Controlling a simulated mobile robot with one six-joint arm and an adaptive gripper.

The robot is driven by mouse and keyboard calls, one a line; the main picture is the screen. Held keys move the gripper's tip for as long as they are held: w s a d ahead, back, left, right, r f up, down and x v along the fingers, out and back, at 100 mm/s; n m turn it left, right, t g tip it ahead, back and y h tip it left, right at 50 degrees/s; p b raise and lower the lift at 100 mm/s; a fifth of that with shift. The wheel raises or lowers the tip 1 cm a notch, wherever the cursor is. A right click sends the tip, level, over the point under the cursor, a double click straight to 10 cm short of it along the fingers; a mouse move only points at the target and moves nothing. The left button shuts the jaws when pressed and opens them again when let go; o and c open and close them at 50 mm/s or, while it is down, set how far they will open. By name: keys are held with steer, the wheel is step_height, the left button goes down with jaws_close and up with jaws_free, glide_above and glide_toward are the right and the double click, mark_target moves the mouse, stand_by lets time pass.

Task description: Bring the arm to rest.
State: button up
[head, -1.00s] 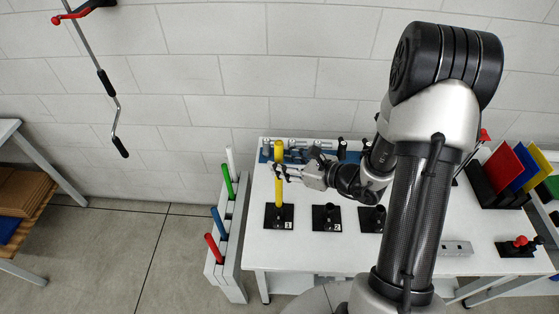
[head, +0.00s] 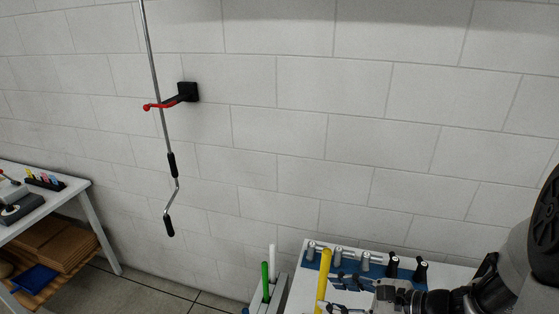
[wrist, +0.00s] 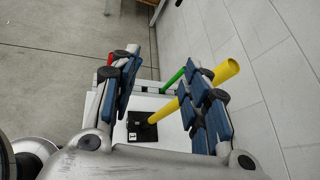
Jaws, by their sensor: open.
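My gripper (wrist: 163,78) is open, with its two blue-padded fingers spread apart in the wrist view. A yellow rod (wrist: 165,111) stands in a black base (wrist: 140,127) marked 1 and passes the right finger, which hides part of it. I cannot tell whether they touch. In the head view my gripper (head: 345,285) is low in the picture, just right of the yellow rod (head: 323,265). Most of my arm is cut off at the lower right edge.
A white table (head: 450,272) carries a blue rack (head: 345,262) with several tools. White and green rods (head: 265,282) stand in a holder left of it. A crank rod (head: 171,165) hangs by a red-handled wall bracket (head: 187,92). Another table (head: 85,190) stands left.

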steer(key=s+a+f+n+g+h+b, duration=0.25)
steer(key=s+a+n+g+b, duration=0.4)
steer(key=s+n, duration=0.55)
steer(key=s+d+r+n+t+h+b, duration=0.1)
steer(key=s+d+n+t+h+b, duration=0.3)
steer(key=n, duration=0.6)
steer(key=d+h+b, duration=0.1)
steer(key=d+h, duration=0.1)
steer(key=h, duration=0.1)
steer(key=shift+h, duration=0.35)
steer(key=shift+d, duration=0.1)
